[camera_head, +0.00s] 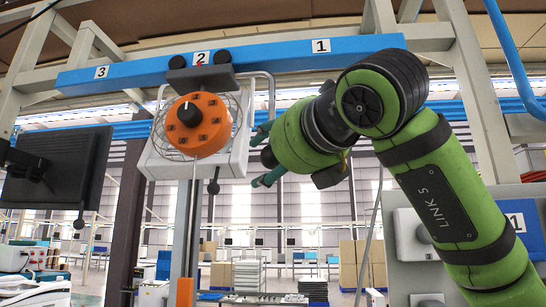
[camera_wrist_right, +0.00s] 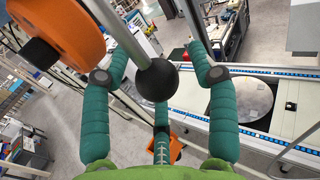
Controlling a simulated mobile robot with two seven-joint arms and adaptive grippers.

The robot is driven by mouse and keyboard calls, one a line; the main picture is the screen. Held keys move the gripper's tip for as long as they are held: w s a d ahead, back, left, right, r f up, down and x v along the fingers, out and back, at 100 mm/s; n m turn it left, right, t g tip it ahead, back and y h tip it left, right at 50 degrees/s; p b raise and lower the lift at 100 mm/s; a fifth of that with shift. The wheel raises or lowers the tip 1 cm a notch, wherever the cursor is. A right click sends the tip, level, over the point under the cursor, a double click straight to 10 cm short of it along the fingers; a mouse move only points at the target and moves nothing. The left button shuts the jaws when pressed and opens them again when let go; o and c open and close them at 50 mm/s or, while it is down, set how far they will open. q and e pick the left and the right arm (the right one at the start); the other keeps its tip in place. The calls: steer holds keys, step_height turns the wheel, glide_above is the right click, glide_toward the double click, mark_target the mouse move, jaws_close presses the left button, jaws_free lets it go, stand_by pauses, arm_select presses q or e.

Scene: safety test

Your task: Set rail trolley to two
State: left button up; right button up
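A blue rail (camera_head: 270,58) runs overhead with labels 3, 2 and 1 from left to right. The trolley (camera_head: 222,57) hangs on it with its two dark wheels on either side of label 2. Below hangs a pale box (camera_head: 237,160) with an orange disc (camera_head: 218,113), also in the wrist view (camera_wrist_right: 65,30). A black ball (camera_head: 213,187) hangs under the box. My right gripper (camera_head: 258,158) is open right of the box. In the wrist view a black ball on a grey rod (camera_wrist_right: 157,80) shows between its teal fingers, with no clear grip. My left gripper is out of view.
A dark monitor (camera_head: 60,170) stands at the left. A grey post (camera_head: 187,230) runs down below the box. Cardboard boxes (camera_head: 362,263) stand in the background. In the wrist view a blue-edged conveyor (camera_wrist_right: 285,115) lies below right.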

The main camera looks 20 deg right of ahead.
steer(key=shift+r, duration=0.1)
steer(key=shift+s, duration=0.3)
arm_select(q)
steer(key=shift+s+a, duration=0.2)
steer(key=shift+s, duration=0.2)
arm_select(e)
steer(key=s, duration=1.1)
steer(key=shift+s+d, duration=0.15)
steer(key=shift+d, duration=0.15)
